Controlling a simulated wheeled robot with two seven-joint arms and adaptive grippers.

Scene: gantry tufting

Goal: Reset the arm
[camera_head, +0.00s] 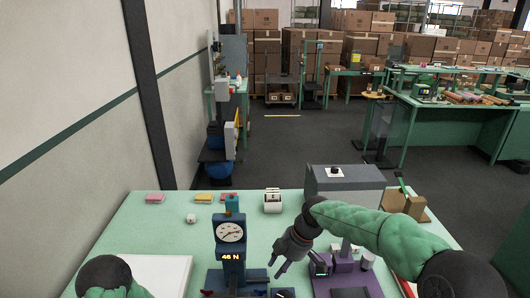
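My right arm in its green padded sleeve comes in from the lower right and reaches left over the table. My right gripper (277,267) hangs above the table, tilted down and to the left, just right of a blue test stand (230,255) with a round dial and a display that seems to read 46 N. Its two dark fingers are apart, with nothing seen between them. My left arm shows only as a dark joint and green sleeve at the bottom left; its gripper is out of the frame.
The pale green table (160,226) holds a purple-based fixture (345,283), a grey box (345,182), a white device (272,201), a white board (158,275) and small pink and yellow blocks (203,197). The table's left part is mostly clear. Shelves and cartons (300,50) stand far behind.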

